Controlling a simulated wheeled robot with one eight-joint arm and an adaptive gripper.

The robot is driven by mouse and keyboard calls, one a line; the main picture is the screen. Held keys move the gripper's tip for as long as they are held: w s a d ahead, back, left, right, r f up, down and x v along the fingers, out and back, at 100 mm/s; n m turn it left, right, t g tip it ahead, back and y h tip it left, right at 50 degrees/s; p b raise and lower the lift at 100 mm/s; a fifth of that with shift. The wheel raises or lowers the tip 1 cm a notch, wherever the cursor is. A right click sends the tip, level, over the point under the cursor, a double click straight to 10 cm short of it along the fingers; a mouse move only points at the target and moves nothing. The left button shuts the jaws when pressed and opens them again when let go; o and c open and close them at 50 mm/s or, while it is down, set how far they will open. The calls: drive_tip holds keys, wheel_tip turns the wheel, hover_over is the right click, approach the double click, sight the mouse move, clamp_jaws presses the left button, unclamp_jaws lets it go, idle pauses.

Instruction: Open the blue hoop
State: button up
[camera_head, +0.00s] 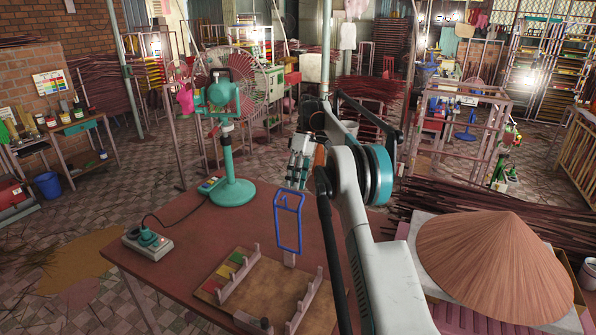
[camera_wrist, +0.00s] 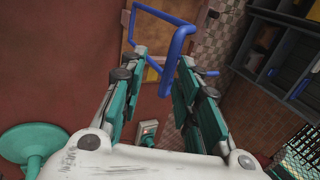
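The blue hoop (camera_head: 276,222) is a narrow, upright rectangular loop of blue bar. It stands above a small pale post at the back of a wooden board (camera_head: 262,300) on the red-brown table. My gripper (camera_head: 298,172) is above and just behind the hoop in the head view, pointing down. In the wrist view, the gripper (camera_wrist: 162,75) has its two teal fingers spread apart with nothing clearly held between them. The hoop (camera_wrist: 178,48) shows beyond the fingertips, its thick near bar close to the right finger. I cannot tell whether they touch.
A teal fan (camera_head: 232,150) stands on the table left of my gripper. A grey control box (camera_head: 148,243) with a teal knob sits at the table's left edge. Wooden pegs and colored blocks are on the board. A conical straw hat (camera_head: 490,265) lies at right.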

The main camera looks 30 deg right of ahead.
drive_tip(key=v, duration=0.4)
drive_tip(key=shift+s+r, duration=0.2)
drive_tip(key=shift+r, duration=0.25)
drive_tip(key=shift+a, duration=0.1)
